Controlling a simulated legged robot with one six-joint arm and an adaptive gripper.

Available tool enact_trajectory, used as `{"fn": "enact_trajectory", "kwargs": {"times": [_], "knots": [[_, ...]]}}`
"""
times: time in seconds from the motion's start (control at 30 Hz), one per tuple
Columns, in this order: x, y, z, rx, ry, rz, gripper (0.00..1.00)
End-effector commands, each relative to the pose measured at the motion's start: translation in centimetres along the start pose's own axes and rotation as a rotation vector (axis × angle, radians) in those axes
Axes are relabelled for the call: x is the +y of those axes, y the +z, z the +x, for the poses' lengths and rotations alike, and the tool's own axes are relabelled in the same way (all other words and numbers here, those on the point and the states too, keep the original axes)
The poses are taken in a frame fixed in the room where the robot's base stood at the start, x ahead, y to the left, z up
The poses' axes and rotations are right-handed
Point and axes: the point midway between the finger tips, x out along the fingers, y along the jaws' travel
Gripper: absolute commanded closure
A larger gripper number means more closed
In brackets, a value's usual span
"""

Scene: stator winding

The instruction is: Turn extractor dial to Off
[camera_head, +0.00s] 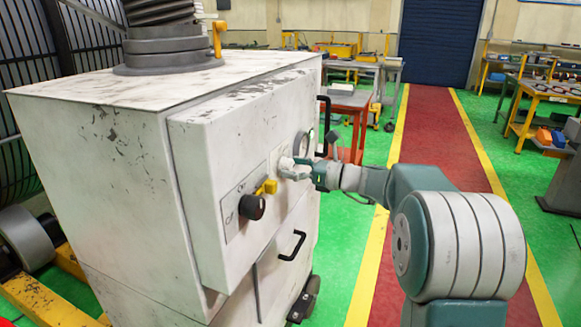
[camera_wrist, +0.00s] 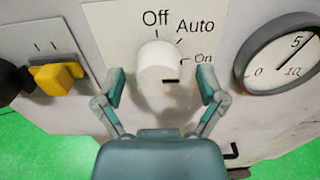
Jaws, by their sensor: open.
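The extractor dial is a white round knob (camera_wrist: 157,60) on a pale panel marked Off, Auto and On. A short dark mark shows at the knob's lower right, below the On label; which setting it stands for I cannot tell. My gripper (camera_wrist: 158,88) is open in the wrist view, one finger on either side of the knob and slightly below it, with gaps on both sides. In the head view my gripper (camera_head: 297,167) is at the front of the white extractor cabinet (camera_head: 120,190), where it largely hides the dial.
A yellow switch (camera_wrist: 56,77) and a black knob (camera_head: 252,207) lie left of the dial, and a round gauge (camera_wrist: 282,62) lies right. Black handles (camera_head: 291,246) stick out from the cabinet. The red walkway (camera_head: 430,130) beside it is clear.

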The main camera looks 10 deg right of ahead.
Motion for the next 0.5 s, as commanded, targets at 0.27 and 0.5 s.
{"fn": "enact_trajectory", "kwargs": {"times": [0.27,0.5], "knots": [[0.02,0.03,0.49,0.000,0.000,-0.001,0.10],[0.02,0.02,0.48,0.000,0.000,-0.001,0.90]]}}
